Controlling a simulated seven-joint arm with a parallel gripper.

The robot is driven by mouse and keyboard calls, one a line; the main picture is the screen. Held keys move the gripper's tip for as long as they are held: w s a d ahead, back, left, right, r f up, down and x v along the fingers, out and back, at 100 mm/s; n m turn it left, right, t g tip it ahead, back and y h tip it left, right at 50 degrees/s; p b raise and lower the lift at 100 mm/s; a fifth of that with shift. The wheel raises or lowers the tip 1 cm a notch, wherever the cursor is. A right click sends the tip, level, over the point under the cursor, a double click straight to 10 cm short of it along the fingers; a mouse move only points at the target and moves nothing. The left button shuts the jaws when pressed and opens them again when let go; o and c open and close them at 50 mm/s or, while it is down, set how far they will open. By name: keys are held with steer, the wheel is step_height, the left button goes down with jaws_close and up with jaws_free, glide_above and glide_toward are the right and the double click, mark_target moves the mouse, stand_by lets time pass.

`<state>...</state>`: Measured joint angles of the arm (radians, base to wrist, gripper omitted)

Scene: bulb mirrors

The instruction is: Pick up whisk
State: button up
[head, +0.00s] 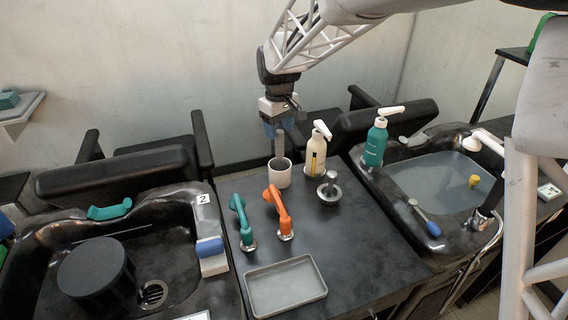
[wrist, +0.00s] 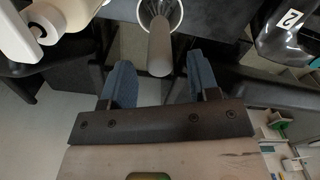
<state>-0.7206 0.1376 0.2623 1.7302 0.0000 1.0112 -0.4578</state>
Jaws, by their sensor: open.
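The whisk's grey handle (wrist: 159,50) sticks up out of a white cup (head: 279,175) near the back edge of the dark counter. The cup's rim also shows at the top of the wrist view (wrist: 177,14). In the head view the handle (head: 279,146) rises towards my gripper (head: 273,130). The whisk's lower part is hidden in the cup. In the wrist view the handle's top end appears between the two fingertips (wrist: 159,68), with gaps on both sides. I cannot tell its exact depth between them.
A cream pump bottle (head: 316,158) stands close right of the cup, and a teal one (head: 375,145) farther right. Teal (head: 242,220) and orange (head: 279,210) faucet-like handles, a metal fitting (head: 329,190) and a grey tray (head: 285,287) lie in front. Basins flank the counter.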

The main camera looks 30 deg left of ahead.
mark_target(279, 139)
steer(key=shift+f, duration=2.15)
steer(key=c, duration=1)
